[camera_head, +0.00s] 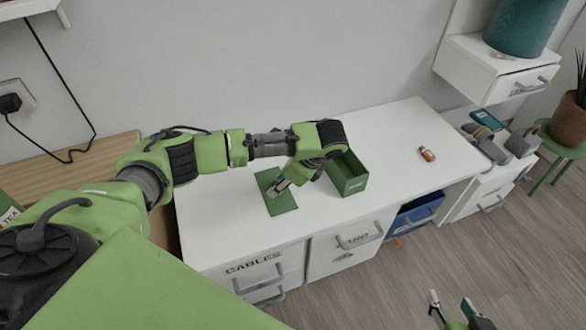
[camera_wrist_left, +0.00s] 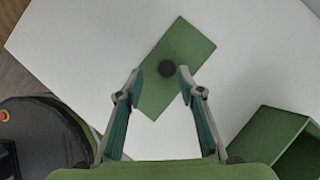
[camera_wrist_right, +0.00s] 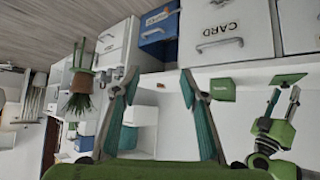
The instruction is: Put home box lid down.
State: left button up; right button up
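The green box lid (camera_head: 283,203) lies flat on the white desk, left of the open green box (camera_head: 350,182). The left wrist view shows the lid (camera_wrist_left: 192,47) with its dark round knob (camera_wrist_left: 167,69) between my fingers. My left gripper (camera_head: 279,187) points down over the lid; it also shows in the left wrist view (camera_wrist_left: 160,74), open, with a gap on each side of the knob. My right gripper (camera_head: 450,298) is open and empty, low in front of the desk.
A blue drawer (camera_head: 415,215) sits under the desk. A drawer unit with several tools (camera_head: 485,140) and a plant (camera_head: 570,120) stand at the right.

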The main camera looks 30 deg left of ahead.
pick_arm(q)
jog(key=p+v, duration=0.1)
jog(key=v, duration=0.4)
jog(key=shift+r+p, duration=0.15)
jog(key=shift+p, duration=0.15)
jog(key=s+d+f+n+t+h+p, duration=0.1)
jog(key=s+d+f+n+h, duration=0.2)
jog(key=s+d, duration=0.55)
jog(key=s+d+f+n+t+h+p, duration=0.15)
jog(key=s+d+h, duration=0.3)
jog(key=d, duration=0.65)
jog(key=s+a+n+t+y, duration=0.1)
jog(key=s+a+n, duration=1)
jog(key=s+a, duration=0.1)
jog(key=shift+a+r+b, duration=0.25)
jog(key=shift+r+b, duration=0.15)
pick_arm(e)
jog(key=s+d+f+g, duration=0.1)
jog(key=s+g, duration=0.1)
jog(key=s, duration=0.3)
jog(key=s+d+f+g+h, duration=0.1)
jog(key=s+d+f+g, duration=0.1)
jog(key=s, duration=0.4)
jog(key=shift+s+d+f+g, duration=0.2)
jog(key=shift+s+d+g, duration=0.1)
jog(key=shift+g, duration=0.5)
pick_arm(q)
jog(key=shift+t, duration=0.25)
pick_arm(e)
jog(key=shift+w, duration=0.2)
